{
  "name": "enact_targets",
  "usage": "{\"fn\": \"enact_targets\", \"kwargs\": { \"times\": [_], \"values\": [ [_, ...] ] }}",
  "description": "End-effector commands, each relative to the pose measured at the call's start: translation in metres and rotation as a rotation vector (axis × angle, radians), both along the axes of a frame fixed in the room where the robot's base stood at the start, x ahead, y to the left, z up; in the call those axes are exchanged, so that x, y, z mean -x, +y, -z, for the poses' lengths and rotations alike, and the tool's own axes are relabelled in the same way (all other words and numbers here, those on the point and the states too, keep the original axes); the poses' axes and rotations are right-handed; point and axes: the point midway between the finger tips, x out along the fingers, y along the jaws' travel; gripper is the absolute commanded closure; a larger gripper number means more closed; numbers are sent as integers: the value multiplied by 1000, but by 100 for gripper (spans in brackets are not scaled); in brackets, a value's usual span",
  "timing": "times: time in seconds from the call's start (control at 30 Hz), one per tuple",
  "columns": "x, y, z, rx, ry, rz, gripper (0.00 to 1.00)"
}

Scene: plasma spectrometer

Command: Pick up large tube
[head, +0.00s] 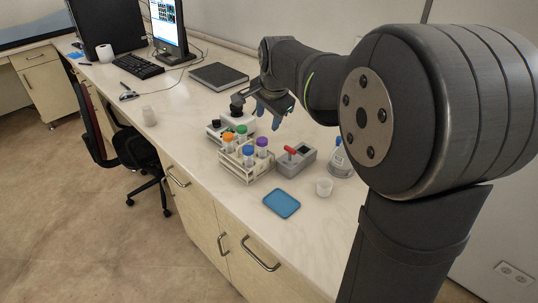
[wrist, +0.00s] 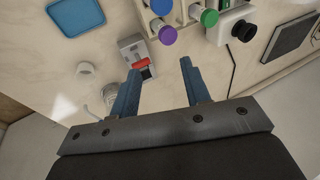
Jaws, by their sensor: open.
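Several tubes with coloured caps stand upright in a pale rack (head: 247,175) on the bench. The caps are orange (head: 228,137), blue (head: 227,151), green (head: 242,130) and purple (head: 262,142). I cannot tell which one is the large tube. In the wrist view the blue cap (wrist: 161,6), purple cap (wrist: 168,35) and green cap (wrist: 209,17) show near the top edge. My gripper (wrist: 159,66) is open and empty, its blue fingers apart. In the head view my gripper (head: 268,115) hangs above and behind the rack, touching no tube.
A grey device with a red lever (head: 297,158) stands right of the rack. A white device with a black knob (head: 232,122) stands behind it. A blue tray (head: 282,203), a small white cup (head: 324,187) and a flask (head: 340,163) are nearby. A dark notebook (head: 219,77) lies farther back.

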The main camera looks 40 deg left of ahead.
Motion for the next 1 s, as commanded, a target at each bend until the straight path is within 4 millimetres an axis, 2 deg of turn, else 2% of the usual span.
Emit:
{"fn": "enact_targets", "kwargs": {
  "times": [0.17, 0.5, 0.7, 0.9, 1.0],
  "values": [
    [-7, 10, -3, 74, -41, -200, 57],
    [-23, 33, -10, 257, -130, -843, 57],
    [-29, 42, -13, 316, -157, -1170, 57],
    [-31, 45, -14, 335, -168, -1327, 57],
    [-31, 46, -7, 338, -168, -1345, 57]
  ]
}}
